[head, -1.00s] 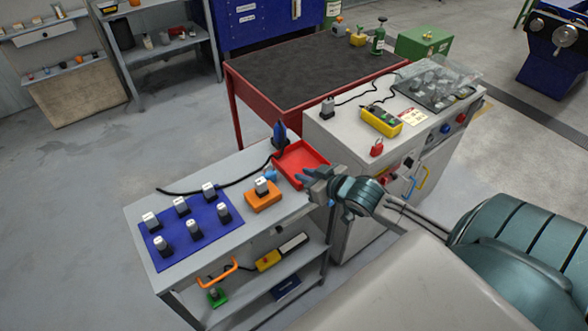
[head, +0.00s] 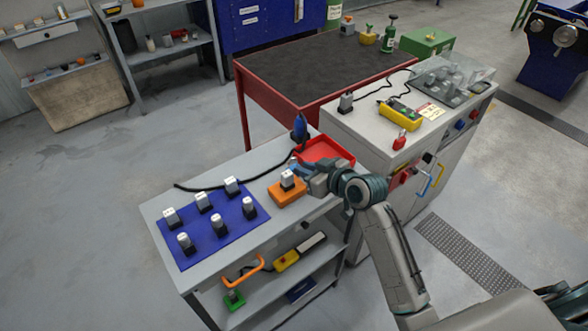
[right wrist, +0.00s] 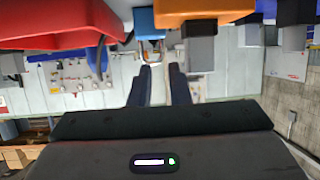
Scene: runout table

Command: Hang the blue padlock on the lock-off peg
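The blue padlock (right wrist: 150,22) shows in the right wrist view between a red tray and an orange block, its pale shackle towards my fingers. My right gripper (right wrist: 160,80) is open, its two dark fingers apart. The shackle is close to the left fingertip; I cannot tell whether they touch. In the head view my right gripper (head: 303,173) is over the low bench beside the orange block (head: 287,191), largely hiding the padlock. I cannot make out the lock-off peg; the grey cabinet front has a red switch (head: 404,176) and coloured handles. My left gripper is out of view.
The red tray (head: 326,149) lies just behind my right gripper. A blue mat (head: 208,252) with several grey-and-black blocks lies at the bench's left. A blue pointed tool stands near the tray.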

